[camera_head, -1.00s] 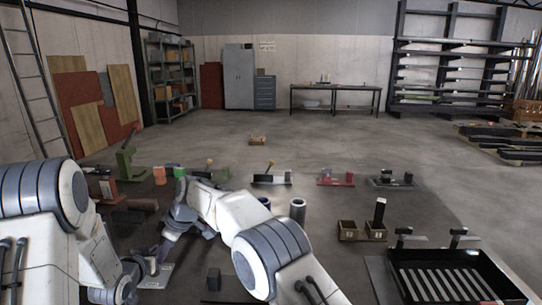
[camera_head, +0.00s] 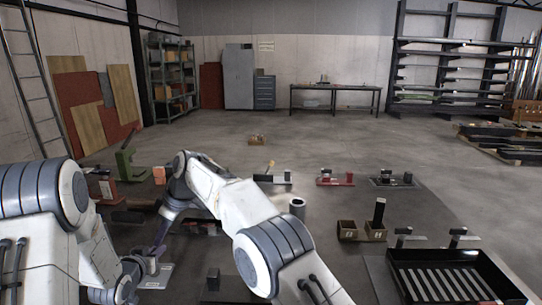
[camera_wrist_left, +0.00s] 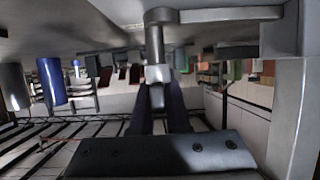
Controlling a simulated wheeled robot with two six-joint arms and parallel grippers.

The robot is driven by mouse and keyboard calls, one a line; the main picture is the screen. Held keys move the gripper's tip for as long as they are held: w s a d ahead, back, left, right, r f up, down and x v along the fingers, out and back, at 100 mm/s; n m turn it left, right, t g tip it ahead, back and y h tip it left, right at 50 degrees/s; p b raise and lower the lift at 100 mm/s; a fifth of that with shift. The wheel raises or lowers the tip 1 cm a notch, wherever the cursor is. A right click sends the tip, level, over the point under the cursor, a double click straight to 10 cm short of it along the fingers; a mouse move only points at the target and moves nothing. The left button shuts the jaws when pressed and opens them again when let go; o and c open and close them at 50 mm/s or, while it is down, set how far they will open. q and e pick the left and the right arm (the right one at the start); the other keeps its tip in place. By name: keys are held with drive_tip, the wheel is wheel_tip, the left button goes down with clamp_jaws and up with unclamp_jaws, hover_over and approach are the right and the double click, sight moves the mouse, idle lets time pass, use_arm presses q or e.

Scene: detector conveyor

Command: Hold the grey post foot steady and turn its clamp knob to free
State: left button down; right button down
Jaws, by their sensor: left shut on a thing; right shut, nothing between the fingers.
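The grey post foot's pale plate (camera_head: 160,279) lies on the floor at the lower left of the head view. My left gripper (camera_head: 143,267) is low beside it, partly hidden by its own arm. In the left wrist view, which is upside down, my left gripper's dark fingers (camera_wrist_left: 158,108) are shut on the end of a grey post part (camera_wrist_left: 155,45) with a silver block (camera_wrist_left: 158,73). My right gripper (camera_head: 158,246) points down just above the post foot, shut and empty. I cannot make out the clamp knob, nor whether the right fingertips touch anything.
A grey cylinder (camera_head: 297,208), wooden boxes (camera_head: 348,231) and a black slotted tray (camera_head: 395,275) lie further right. A green fixture (camera_head: 126,163) and a red one (camera_head: 335,180) stand behind. Open floor lies beyond.

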use_arm(q)
drive_tip(key=c, duration=0.8)
unclamp_jaws()
